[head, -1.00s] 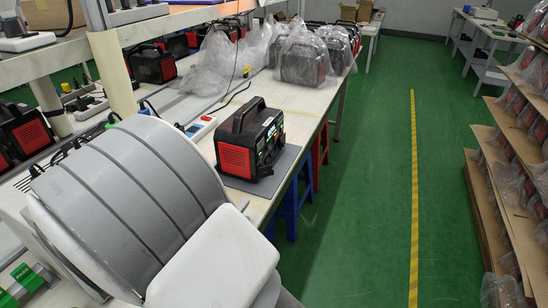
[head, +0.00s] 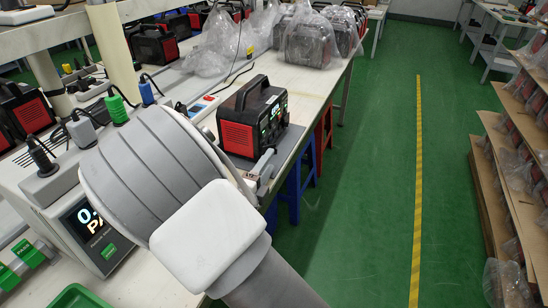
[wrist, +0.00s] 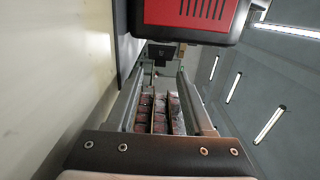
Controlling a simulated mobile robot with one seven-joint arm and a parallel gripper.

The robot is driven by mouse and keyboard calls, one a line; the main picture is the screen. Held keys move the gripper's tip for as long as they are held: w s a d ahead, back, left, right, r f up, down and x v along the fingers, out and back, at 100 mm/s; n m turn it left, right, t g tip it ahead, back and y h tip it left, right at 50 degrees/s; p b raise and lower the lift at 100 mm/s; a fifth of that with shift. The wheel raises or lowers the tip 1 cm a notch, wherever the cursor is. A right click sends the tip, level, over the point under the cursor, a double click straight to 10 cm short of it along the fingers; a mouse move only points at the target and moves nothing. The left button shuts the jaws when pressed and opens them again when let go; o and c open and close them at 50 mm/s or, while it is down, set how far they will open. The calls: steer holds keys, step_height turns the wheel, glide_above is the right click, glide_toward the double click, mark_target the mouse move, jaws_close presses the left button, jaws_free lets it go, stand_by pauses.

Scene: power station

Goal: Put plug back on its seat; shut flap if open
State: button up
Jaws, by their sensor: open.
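A black and red power station (head: 253,115) stands on a dark mat on the bench; its lower body (wrist: 195,14) shows at the top of the wrist view. My gripper (wrist: 162,75) is open and empty, with its two fingers apart just below that body in the wrist view. In the head view my arm hides most of it. Plugs stand on the white tester at left: a black one (head: 40,157), a grey one (head: 81,129), a green one (head: 117,109) and a blue one (head: 146,93). I cannot tell which plug is meant, nor make out a flap.
The tester (head: 97,232) has a lit display and a green label. A green tray (head: 77,297) is at the lower left. Bagged units (head: 304,42) stand farther along the bench. Green floor is clear right of the bench, up to shelves (head: 510,165).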

mark_target(276, 152)
steer(key=shift+b+x, duration=0.3)
steer(key=shift+x, duration=1.95)
jaws_close()
